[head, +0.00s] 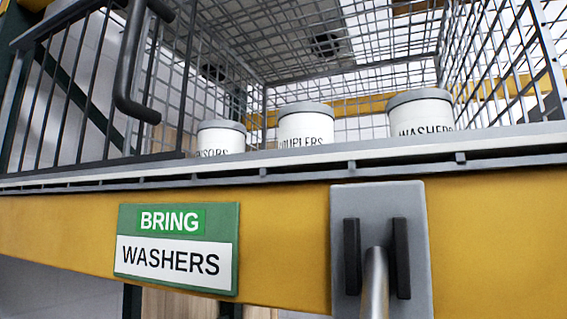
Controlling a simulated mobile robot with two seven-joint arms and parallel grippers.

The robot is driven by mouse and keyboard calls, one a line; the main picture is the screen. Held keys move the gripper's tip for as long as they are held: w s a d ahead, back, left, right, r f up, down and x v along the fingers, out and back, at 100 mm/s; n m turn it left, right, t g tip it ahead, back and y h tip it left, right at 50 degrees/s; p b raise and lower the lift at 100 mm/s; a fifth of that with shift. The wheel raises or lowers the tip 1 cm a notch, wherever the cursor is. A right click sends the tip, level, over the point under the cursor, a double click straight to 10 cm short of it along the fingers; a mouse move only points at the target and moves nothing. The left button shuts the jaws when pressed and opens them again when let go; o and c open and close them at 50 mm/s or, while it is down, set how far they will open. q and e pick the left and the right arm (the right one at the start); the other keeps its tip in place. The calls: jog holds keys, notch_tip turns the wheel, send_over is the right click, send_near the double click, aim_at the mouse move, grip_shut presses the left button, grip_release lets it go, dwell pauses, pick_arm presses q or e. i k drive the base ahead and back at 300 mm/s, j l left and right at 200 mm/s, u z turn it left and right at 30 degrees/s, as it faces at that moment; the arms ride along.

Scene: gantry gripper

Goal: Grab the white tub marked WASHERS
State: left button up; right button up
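The white tub marked WASHERS (421,115) has a grey lid and stands upright in a wire cage, rightmost of three similar tubs. The cage's front ledge hides its lower part and cuts the bottom of its lettering. No barred panel stands in front of it. A green and white sign (177,248) on the yellow beam below reads BRING WASHERS. I see neither of my grippers in the head view.
The tub marked COUPLERS (305,124) and a smaller tub ending in NSORS (221,137) stand to the left. A barred panel (75,95) with a dark handle (130,72) covers the left front. A grey plate (381,205) carries two black bars and a metal rod (375,285).

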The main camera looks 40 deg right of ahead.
aim_at(424, 110)
jog(key=j+z, duration=0.15)
jog(key=z, duration=0.3)
jog(key=j+z, duration=0.1)
jog(key=z, duration=0.35)
jog(key=k+z, duration=0.1)
jog(key=z, duration=0.35)
jog(key=k+j+z, duration=0.6)
jog(key=k, duration=0.3)
jog(key=k+j+z, duration=0.25)
jog(key=k, duration=0.2)
jog(key=k+j, duration=0.15)
jog(key=k, duration=0.35)
